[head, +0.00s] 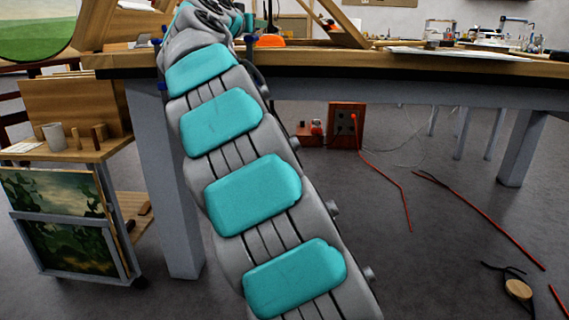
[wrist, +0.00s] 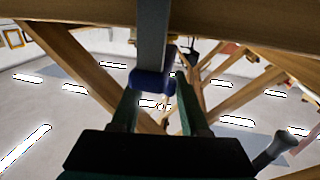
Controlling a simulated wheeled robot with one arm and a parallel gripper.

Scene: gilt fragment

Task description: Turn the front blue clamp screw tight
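In the wrist view a rounded blue clamp screw handle (wrist: 152,83) sits at the end of a grey bar (wrist: 153,35), close in front of my gripper (wrist: 157,88). My gripper's two dark green fingers stand apart, one on each side of the handle. The handle covers part of the left fingertip; I cannot tell whether either finger touches it. In the head view blue clamp parts show at the bench's left end, one above the top (head: 157,42) and one below it (head: 162,86). My teal and grey arm hides much of that corner, and my gripper is not clearly seen there.
Wooden beams (wrist: 75,65) cross close around the gripper in the wrist view. A dark rod (wrist: 275,148) is at lower right. The wooden workbench (head: 420,66) runs across the head view. A small cart (head: 75,150) stands left. Red cables (head: 395,180) lie on the floor.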

